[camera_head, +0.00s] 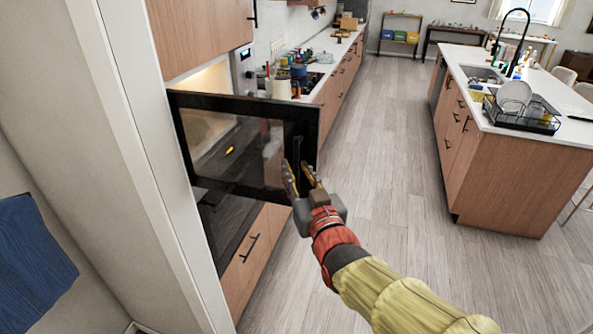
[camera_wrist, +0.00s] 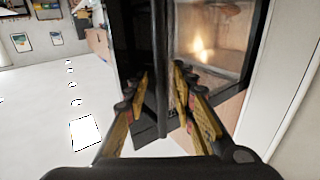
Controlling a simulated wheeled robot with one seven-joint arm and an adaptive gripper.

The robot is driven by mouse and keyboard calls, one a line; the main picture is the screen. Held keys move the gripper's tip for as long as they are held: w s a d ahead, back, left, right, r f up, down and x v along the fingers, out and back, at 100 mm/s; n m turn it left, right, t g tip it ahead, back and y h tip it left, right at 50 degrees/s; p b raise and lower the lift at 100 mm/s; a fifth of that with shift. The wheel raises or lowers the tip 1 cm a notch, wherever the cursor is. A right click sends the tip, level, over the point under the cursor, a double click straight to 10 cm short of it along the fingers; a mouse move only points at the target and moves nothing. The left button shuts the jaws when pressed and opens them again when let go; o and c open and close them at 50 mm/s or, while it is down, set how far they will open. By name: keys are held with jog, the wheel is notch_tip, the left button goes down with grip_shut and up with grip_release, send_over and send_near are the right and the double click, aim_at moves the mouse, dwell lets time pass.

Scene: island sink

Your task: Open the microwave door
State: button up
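The microwave door (camera_head: 225,150), a black frame with a dark glass pane, stands swung out from the cabinet wall into the aisle in the head view. Its dark vertical handle (camera_head: 297,150) is near the free right edge. My gripper (camera_head: 300,172) is at the handle's lower part, on the near side of the door. In the wrist view the handle (camera_wrist: 160,65) runs upright between my fingertips (camera_wrist: 160,85), with a visible gap on each side. The fingers look open and not clamped on it. The glass (camera_wrist: 208,40) shows a warm glow at right. The microwave's inside is mostly hidden behind the door.
A white wall edge (camera_head: 150,170) stands close on the left, with a blue towel (camera_head: 35,265). Wooden drawers (camera_head: 255,255) lie below the door. The island (camera_head: 510,180) with a dish rack (camera_head: 520,115) stands at right. The floor aisle (camera_head: 390,160) between is clear.

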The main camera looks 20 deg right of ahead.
jog(key=s+a, duration=0.1)
jog(key=s, duration=1)
jog(key=shift+s, duration=0.2)
jog(key=shift+a, duration=0.1)
jog(key=s+a+f+n+g+y+b, duration=0.1)
jog(key=s+a+f+g, duration=0.3)
jog(key=s+f+g, duration=0.7)
jog(key=shift+s+f+g+y+b, duration=0.15)
jog(key=shift+f+g+y+b, duration=0.25)
jog(key=shift+f+g+b, duration=0.4)
jog(key=shift+f, duration=0.15)
dwell(1.2)
